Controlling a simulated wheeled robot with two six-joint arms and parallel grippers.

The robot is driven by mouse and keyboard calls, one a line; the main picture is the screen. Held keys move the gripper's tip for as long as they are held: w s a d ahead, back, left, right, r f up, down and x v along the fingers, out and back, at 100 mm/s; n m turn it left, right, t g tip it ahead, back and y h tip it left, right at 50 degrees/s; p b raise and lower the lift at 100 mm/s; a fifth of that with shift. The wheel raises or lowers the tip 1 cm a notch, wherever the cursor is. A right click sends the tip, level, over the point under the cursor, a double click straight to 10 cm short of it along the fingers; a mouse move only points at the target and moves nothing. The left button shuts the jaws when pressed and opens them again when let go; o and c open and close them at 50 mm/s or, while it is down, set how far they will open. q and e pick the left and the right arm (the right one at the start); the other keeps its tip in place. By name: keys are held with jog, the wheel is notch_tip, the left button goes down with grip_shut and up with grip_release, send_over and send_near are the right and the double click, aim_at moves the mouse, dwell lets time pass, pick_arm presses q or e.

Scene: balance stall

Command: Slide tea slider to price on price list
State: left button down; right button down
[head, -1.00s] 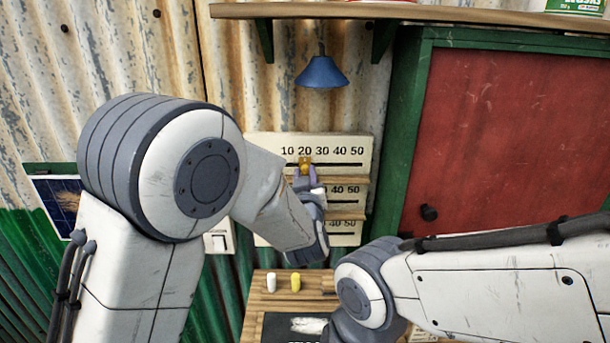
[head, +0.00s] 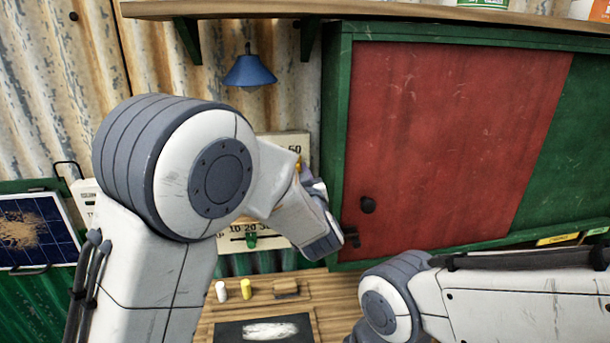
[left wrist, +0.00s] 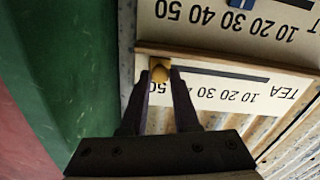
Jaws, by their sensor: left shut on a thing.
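The left wrist view shows the board upside down. My left gripper (left wrist: 159,74) is shut on the knob, one dark finger on each side.
A red sliding panel (head: 450,130) in a green frame stands right of the board. A blue lamp (head: 248,72) hangs above.

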pick_arm(q)
jog(key=shift+d+r, duration=0.1)
jog(key=shift+d, duration=0.15)
jog(key=c, duration=0.7)
grip_release()
jog(key=shift+d, duration=0.1)
jog(key=shift+o, duration=0.2)
jog(key=b+v, duration=0.3)
jog(key=v, duration=0.7)
jog(key=shift+s, duration=0.2)
